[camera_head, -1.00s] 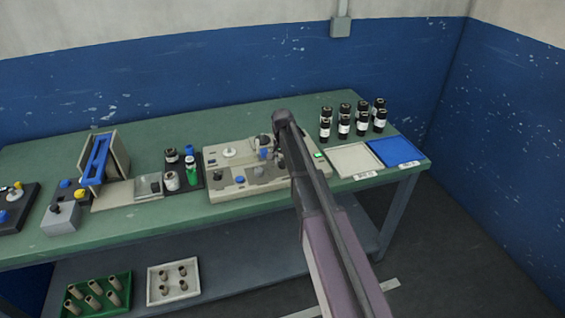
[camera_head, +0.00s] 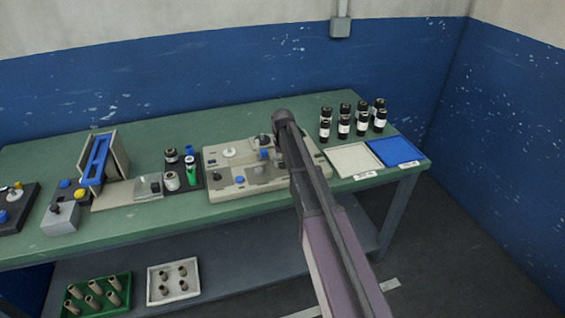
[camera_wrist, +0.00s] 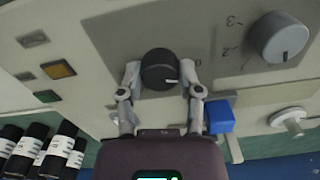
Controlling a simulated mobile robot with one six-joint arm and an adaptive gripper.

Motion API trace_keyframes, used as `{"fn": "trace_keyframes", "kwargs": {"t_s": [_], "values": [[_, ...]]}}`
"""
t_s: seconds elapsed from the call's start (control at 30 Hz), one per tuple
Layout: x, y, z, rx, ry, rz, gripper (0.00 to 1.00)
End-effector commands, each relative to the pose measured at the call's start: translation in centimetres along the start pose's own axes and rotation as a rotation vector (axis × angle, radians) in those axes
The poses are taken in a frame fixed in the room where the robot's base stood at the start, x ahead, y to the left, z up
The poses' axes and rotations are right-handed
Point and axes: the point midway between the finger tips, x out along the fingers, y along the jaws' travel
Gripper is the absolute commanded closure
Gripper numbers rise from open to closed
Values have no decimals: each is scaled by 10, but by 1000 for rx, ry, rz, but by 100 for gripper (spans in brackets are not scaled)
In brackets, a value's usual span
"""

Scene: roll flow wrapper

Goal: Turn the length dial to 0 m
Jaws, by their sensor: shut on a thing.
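The black round dial (camera_wrist: 158,66) sits on the pale machine panel in the wrist view, with a short white pointer mark at its lower right edge. My gripper (camera_wrist: 163,82) has one finger on each side of this dial and is shut on it. A printed 0 is just right of the dial.
Several black jars (camera_head: 344,126), a cream tray (camera_head: 355,160) and a blue tray (camera_head: 397,152) stand right of the machine.

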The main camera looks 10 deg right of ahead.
Motion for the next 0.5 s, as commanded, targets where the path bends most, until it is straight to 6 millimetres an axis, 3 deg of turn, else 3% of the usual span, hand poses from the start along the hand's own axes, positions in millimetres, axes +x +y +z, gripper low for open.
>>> {"fn": "trace_keyframes", "kwargs": {"t_s": [0.5], "values": [[0, -1, 0, -170, -1, -2, 100]]}}
